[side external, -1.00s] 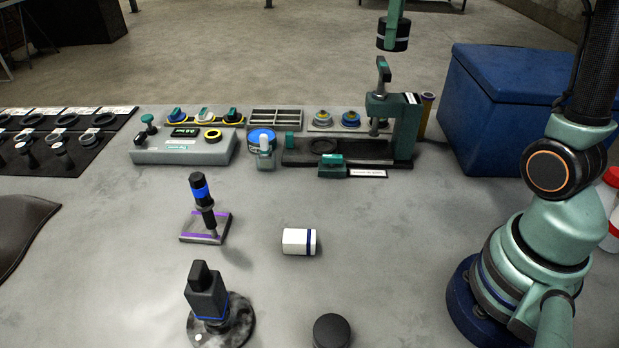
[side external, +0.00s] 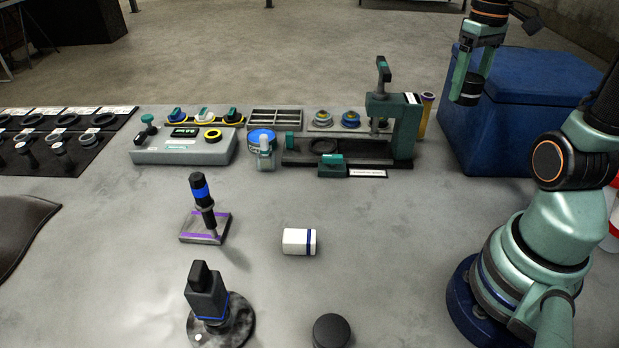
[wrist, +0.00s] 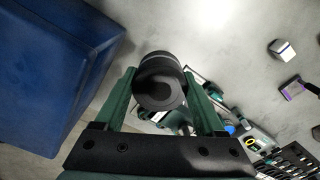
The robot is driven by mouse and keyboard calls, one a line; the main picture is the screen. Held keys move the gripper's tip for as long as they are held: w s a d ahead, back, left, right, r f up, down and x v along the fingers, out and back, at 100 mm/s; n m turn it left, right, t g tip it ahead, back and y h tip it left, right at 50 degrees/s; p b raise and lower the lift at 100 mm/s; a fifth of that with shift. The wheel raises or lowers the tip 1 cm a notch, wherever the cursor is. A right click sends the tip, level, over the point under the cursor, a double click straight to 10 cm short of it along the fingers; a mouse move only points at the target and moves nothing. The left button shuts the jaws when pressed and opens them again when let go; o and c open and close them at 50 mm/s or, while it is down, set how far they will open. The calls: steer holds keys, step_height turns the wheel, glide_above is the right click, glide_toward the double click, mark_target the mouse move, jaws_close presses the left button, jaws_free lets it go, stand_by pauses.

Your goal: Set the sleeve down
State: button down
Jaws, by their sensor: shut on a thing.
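My gripper (side external: 473,76) is at the upper right of the side view, raised in front of the blue box. It is shut on the sleeve (side external: 469,92), a short black cylinder with a lighter band. In the wrist view the sleeve (wrist: 160,90) sits between the two green fingers (wrist: 162,82), with a round recess or bore in its near end facing the camera. The sleeve appears clear of the table.
The blue box (side external: 525,115) stands at the right, behind my gripper. A green press (side external: 400,125) stands left of the box. A white cylinder with a blue band (side external: 298,241) lies mid-table. A black puck (side external: 331,331) is at the front. Bare grey table lies between.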

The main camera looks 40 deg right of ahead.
mark_target(435, 184)
step_height(435, 184, down, 22)
steer(key=shift+f, duration=0.25)
stand_by(0.5)
steer(key=shift+f, duration=0.1)
jaws_free()
step_height(435, 184, up, 12)
steer(key=w+a+r+n+t, duration=0.1)
steer(key=w+a+r+t, duration=0.1)
steer(key=a+r, duration=0.4)
steer(key=w+a+r+n+t, duration=0.1)
steer(key=a+r, duration=0.5)
steer(key=a, duration=0.8)
steer(key=n+t, duration=0.1)
steer(key=t, duration=0.1)
steer(key=shift+w+a+r+t, duration=0.15)
steer(key=shift+w+a+t, duration=0.15)
steer(key=shift+w, duration=0.1)
